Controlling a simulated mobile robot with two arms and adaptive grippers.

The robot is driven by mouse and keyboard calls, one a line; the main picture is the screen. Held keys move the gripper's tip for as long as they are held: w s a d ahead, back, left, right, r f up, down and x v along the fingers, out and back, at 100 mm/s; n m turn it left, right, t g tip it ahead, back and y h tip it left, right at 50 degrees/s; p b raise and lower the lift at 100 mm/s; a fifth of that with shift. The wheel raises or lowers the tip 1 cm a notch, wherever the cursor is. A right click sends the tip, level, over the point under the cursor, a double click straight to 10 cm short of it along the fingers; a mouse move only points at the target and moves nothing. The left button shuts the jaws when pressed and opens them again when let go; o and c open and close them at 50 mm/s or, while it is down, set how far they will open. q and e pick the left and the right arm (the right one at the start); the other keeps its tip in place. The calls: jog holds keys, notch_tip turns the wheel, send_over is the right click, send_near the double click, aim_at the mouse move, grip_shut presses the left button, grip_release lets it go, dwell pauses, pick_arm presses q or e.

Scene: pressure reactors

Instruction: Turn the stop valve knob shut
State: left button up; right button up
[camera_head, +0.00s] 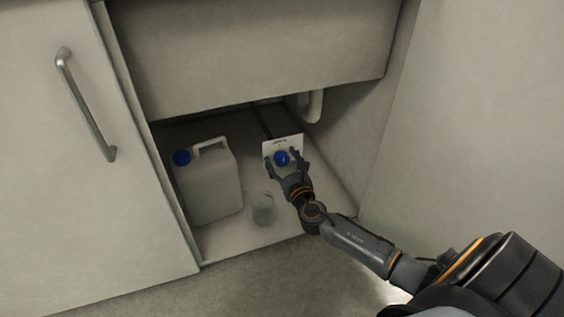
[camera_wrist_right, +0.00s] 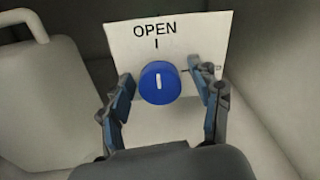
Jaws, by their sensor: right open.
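The stop valve knob (camera_head: 282,158) is round and blue, in front of a white label plate (camera_head: 284,143) inside the open cabinet. In the right wrist view the knob (camera_wrist_right: 160,83) has a white mark standing upright, in line with the tick below the word OPEN on the plate (camera_wrist_right: 204,38). My right gripper (camera_head: 284,163) is open, with one finger on each side of the knob. In the right wrist view, gaps show between the knob and both fingers of the gripper (camera_wrist_right: 163,92). My left gripper is not in view.
A white canister (camera_head: 208,185) with a blue cap stands left of the knob. A clear beaker (camera_head: 263,208) stands on the cabinet floor, left of my right wrist. A white pipe (camera_head: 312,106) hangs behind the plate. A closed door with a handle (camera_head: 84,105) is at left.

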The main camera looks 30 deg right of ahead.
jog(key=shift+w, duration=0.1)
jog(key=c, duration=1.2)
